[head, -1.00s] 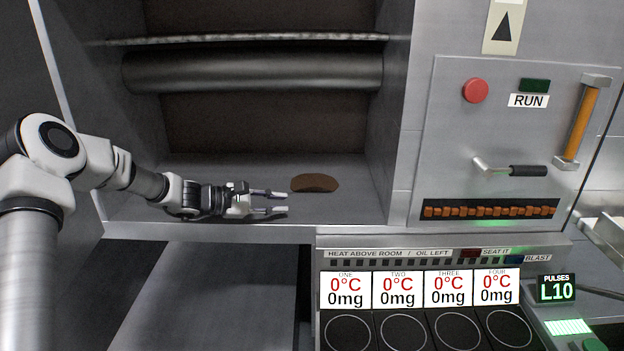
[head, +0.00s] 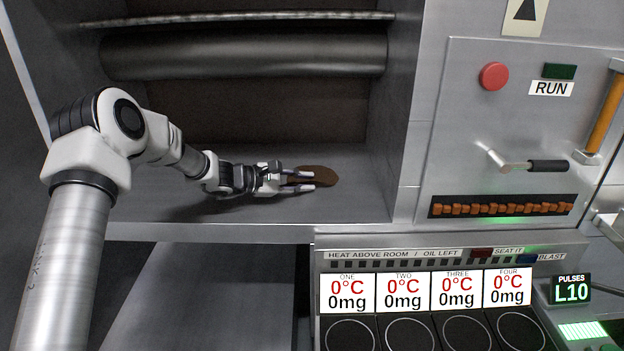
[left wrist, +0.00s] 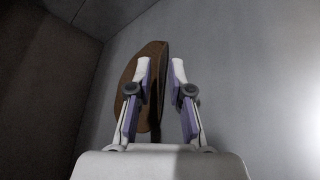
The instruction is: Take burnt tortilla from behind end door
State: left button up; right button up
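The burnt tortilla (head: 324,176) is a brown, curved piece lying on the metal floor of the open compartment. My left gripper (head: 305,180) reaches in from the left, low over that floor, with its fingertips at the tortilla's left part. In the left wrist view the gripper (left wrist: 161,75) is open. The tortilla (left wrist: 154,52) shows behind the left finger and partly in the gap, with space before the right finger. I cannot tell whether a finger touches it. My right gripper is not in view. No end door is clearly seen.
A dark roller (head: 245,57) crosses the compartment above my arm, with a thin metal edge over it. The compartment's right wall (head: 398,130) stands beside the tortilla. A control panel with a red button (head: 494,76) and crank (head: 530,164) is at the right. Displays and round pads lie below.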

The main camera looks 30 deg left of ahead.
pick_arm(q)
jog(key=shift+a, duration=0.1)
grip_shut()
